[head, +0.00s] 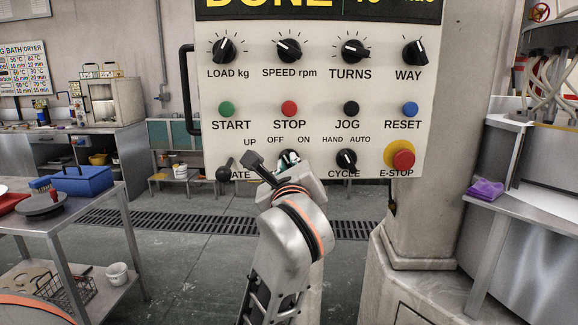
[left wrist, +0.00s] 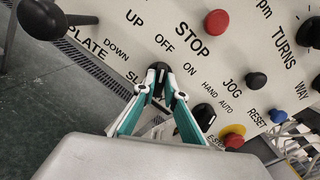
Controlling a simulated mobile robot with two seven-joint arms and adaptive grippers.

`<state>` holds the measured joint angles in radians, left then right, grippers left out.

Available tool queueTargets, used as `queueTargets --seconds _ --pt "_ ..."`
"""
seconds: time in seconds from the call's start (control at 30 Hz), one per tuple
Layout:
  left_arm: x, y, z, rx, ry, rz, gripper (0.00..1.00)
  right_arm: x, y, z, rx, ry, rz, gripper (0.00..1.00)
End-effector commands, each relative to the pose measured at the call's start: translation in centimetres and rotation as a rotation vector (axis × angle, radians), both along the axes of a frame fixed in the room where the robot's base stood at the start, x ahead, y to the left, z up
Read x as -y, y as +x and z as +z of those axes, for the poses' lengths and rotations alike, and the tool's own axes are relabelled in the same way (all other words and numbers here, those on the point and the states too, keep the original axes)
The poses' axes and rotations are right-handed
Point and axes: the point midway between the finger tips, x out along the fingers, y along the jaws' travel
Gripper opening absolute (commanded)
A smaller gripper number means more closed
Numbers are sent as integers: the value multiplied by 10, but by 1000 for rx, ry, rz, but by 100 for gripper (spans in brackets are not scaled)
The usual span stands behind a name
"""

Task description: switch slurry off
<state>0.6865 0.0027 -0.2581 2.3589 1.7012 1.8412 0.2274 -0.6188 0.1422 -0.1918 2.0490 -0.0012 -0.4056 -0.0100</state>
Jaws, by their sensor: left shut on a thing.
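The slurry switch is a black knob (head: 289,156) in the lower row of the white control panel (head: 320,93), under the OFF and ON marks. My left gripper (head: 287,165) reaches up to it from below and covers its label in the head view. In the left wrist view the fingers of my left gripper (left wrist: 157,93) are shut on the knob (left wrist: 158,71), one on each side. The knob's pointer is mostly hidden, so I cannot tell which mark it faces. My right gripper is not in view.
The plate lever (head: 223,173) is close on the left, and the cycle knob (head: 346,160) close on the right. The red E-STOP button (head: 402,155) is farther right. START, STOP, JOG and RESET buttons sit just above. A trolley (head: 112,193) stands at the left.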

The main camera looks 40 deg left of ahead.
Motion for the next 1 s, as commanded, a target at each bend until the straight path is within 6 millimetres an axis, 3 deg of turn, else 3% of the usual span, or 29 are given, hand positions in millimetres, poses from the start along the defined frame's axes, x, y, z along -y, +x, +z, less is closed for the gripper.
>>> queueTargets --seconds 0.03,0.1,0.13,0.53,1.0 --pt "0 0 1 2 -2 1 0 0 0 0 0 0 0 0" --pt "0 0 1 2 -2 1 26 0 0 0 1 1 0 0" --pt "0 0 1 2 -1 1 28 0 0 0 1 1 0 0" --pt "4 -4 0 1 -1 -2 28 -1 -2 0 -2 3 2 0" --pt "42 -55 0 1 -3 -3 28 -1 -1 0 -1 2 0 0"
